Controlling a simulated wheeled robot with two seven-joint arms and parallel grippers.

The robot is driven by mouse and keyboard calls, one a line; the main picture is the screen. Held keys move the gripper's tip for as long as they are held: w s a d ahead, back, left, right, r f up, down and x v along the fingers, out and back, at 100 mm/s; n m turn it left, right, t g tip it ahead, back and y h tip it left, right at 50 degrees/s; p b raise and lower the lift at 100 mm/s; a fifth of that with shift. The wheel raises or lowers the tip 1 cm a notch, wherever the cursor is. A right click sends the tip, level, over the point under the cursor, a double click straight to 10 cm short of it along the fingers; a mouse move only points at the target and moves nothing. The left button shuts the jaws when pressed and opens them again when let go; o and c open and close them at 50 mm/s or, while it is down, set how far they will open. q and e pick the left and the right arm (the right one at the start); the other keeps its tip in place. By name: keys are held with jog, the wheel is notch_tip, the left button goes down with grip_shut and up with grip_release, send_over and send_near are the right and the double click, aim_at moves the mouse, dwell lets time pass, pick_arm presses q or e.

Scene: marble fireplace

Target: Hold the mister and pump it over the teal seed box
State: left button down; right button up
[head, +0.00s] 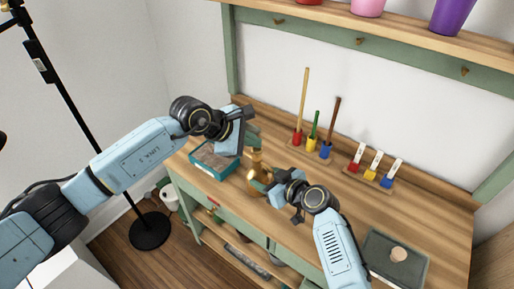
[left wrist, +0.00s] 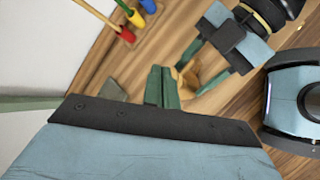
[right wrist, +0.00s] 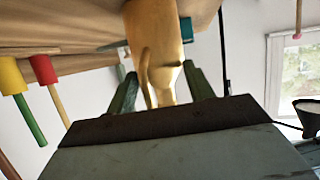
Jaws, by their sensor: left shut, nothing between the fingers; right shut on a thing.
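The brass mister (head: 256,178) stands out beside the right edge of the teal seed box (head: 204,171) in the head view. My right gripper (head: 270,187) is shut on the mister from the right. In the right wrist view the golden mister (right wrist: 158,45) fills the space between the green fingers. My left gripper (head: 252,136) is shut and empty, close above the top of the mister. In the left wrist view its green fingers (left wrist: 162,88) are together, next to the mister (left wrist: 188,88). I cannot tell whether they touch it. My left gripper partly hides the box.
A dark tray (head: 378,250) with a small round pot (head: 398,254) lies at the front right. A shelf (head: 400,28) runs above. The middle of the wooden bench (head: 345,205) is clear.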

aim_at(253, 150)
pick_arm(q)
jog(key=shift+f, duration=0.85)
pick_arm(e)
jog(key=shift+f, duration=0.1)
dwell(0.3)
pick_arm(q)
jog(key=shift+r, duration=1.4)
jog(key=shift+r, duration=2.5)
pick_arm(e)
jog(key=o, duration=1.3)
